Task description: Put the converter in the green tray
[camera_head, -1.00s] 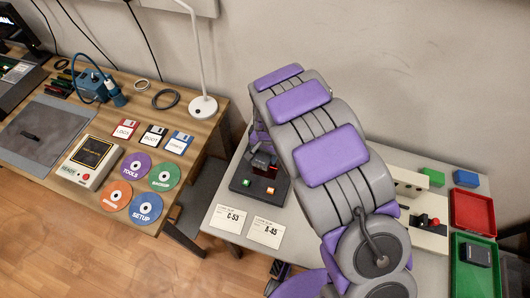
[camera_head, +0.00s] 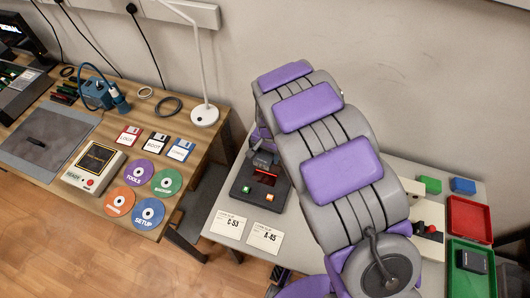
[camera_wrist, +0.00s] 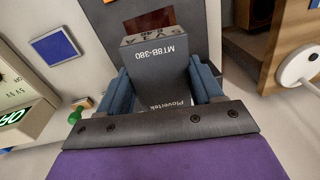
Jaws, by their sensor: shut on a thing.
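A dark grey box marked MT8B-380 and Plovertek, the converter (camera_wrist: 160,62), is between the blue fingers of my gripper (camera_wrist: 163,86) in the wrist view. The fingers are shut on its sides. In the head view my gripper end (camera_head: 264,150) is by the device, mostly hidden behind my arm. The green tray (camera_head: 472,287) is at the lower right, with a dark box (camera_head: 473,260) in it.
The black device (camera_head: 244,191) has green and orange buttons. Cards C-53 (camera_head: 228,226) and A-45 (camera_head: 265,238) lie in front. A red tray (camera_head: 470,216) adjoins the green one. Green (camera_head: 430,185) and blue (camera_head: 463,186) blocks lie behind. A cream unit with a red knob (camera_head: 430,230) stands beside the trays.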

